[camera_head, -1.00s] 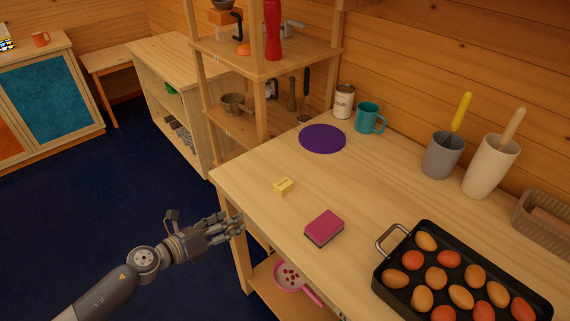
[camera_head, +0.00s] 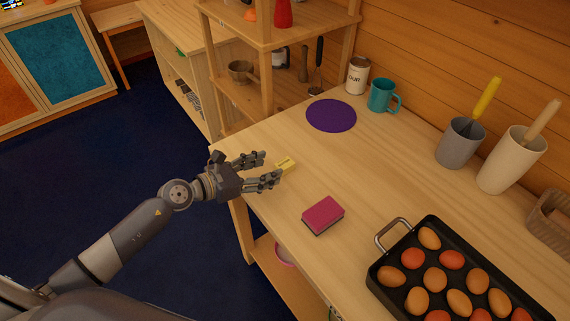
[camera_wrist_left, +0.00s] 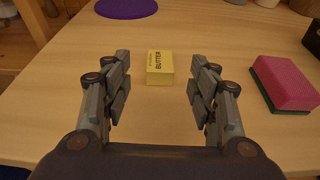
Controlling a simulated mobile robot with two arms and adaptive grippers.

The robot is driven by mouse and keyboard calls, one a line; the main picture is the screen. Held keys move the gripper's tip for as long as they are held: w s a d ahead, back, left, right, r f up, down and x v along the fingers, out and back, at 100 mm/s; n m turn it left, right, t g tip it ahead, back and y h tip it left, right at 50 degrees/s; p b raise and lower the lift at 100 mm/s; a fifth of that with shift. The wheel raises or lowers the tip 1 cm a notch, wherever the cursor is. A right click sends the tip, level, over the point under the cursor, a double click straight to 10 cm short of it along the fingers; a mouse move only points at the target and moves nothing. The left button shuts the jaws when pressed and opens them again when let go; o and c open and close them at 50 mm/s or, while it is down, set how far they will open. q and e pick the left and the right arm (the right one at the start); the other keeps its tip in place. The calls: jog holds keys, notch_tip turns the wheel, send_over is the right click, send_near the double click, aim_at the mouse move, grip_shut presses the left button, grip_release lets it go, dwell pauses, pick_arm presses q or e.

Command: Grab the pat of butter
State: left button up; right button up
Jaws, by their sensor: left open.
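The pat of butter (camera_head: 286,164) is a small yellow block lying on the wooden counter near its left edge. In the left wrist view the butter (camera_wrist_left: 160,68) shows its printed label and lies just beyond and between the fingertips. My left gripper (camera_head: 272,168) is open and empty, with its fingers on either side of the line to the butter. In the wrist view the fingers of the left gripper (camera_wrist_left: 161,75) are spread wider than the butter. Part of the butter is close to the fingers in the head view. My right gripper is not in view.
A pink and dark green sponge (camera_head: 323,214) lies right of the gripper. A black tray of eggs (camera_head: 376,274) is at the lower right. A purple round mat (camera_head: 331,115), a flour tin (camera_head: 357,76) and a teal mug (camera_head: 381,96) stand behind. Counter around the butter is clear.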

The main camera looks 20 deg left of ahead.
aim_at(284, 164)
pick_arm(q)
jog(key=x, duration=0.5)
jog(key=shift+f+p, duration=0.2)
jog(key=shift+p, duration=0.2)
jog(key=shift+s, duration=0.1)
jog(key=c, duration=1.1)
